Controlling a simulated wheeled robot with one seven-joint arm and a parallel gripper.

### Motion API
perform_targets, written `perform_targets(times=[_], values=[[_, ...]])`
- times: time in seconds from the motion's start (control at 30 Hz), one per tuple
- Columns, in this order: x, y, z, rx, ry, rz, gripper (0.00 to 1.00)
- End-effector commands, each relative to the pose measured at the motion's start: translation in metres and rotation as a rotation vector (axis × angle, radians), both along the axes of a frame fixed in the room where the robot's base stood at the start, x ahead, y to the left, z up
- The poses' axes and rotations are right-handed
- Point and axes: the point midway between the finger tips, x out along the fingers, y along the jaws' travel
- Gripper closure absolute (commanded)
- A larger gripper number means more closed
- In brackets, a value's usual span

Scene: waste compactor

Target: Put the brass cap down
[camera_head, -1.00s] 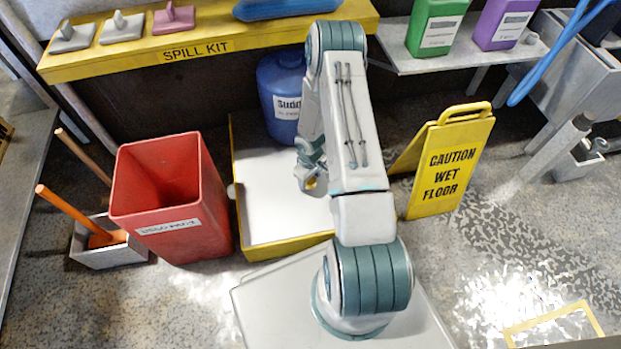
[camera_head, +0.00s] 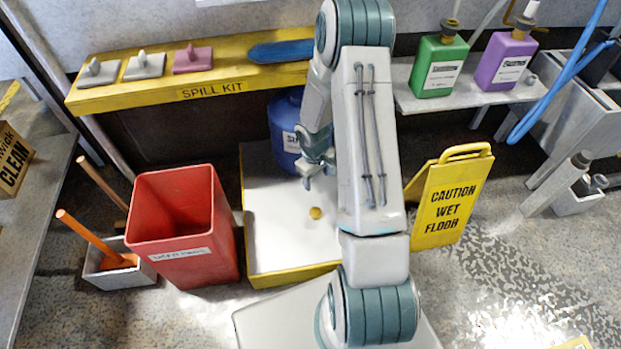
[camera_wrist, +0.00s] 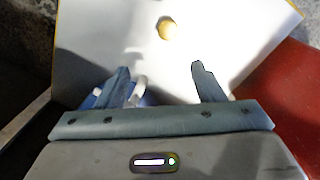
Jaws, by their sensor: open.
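The brass cap (camera_head: 316,213) is a small round golden piece lying on the white surface of the yellow-edged platform (camera_head: 262,225). It also shows in the wrist view (camera_wrist: 167,28), beyond my fingertips and apart from them. My gripper (camera_head: 318,172) is open and empty above the platform, behind the cap in the head view. In the wrist view my two fingers (camera_wrist: 160,72) are spread wide with nothing between them at the tips. A blue drum (camera_head: 284,140) stands at the back of the platform, partly hidden by my arm.
A red bin (camera_head: 185,225) stands left of the platform, and a yellow wet-floor sign (camera_head: 452,195) to the right. A yellow spill-kit shelf (camera_head: 150,92) runs behind. Green (camera_head: 437,65) and purple (camera_head: 507,62) bottles stand on the right shelf. The white surface around the cap is clear.

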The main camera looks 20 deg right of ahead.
Motion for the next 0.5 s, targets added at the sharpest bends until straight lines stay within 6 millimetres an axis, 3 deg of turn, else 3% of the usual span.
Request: perform_targets(times=[0.03,0.2,0.5], values=[[0.0,0.002,0.026,-0.02,-0.013,-0.014,0.38],[-0.014,0.012,0.095,-0.061,-0.029,-0.079,0.38],[-0.064,0.04,0.198,-0.071,-0.066,-0.202,0.38]])
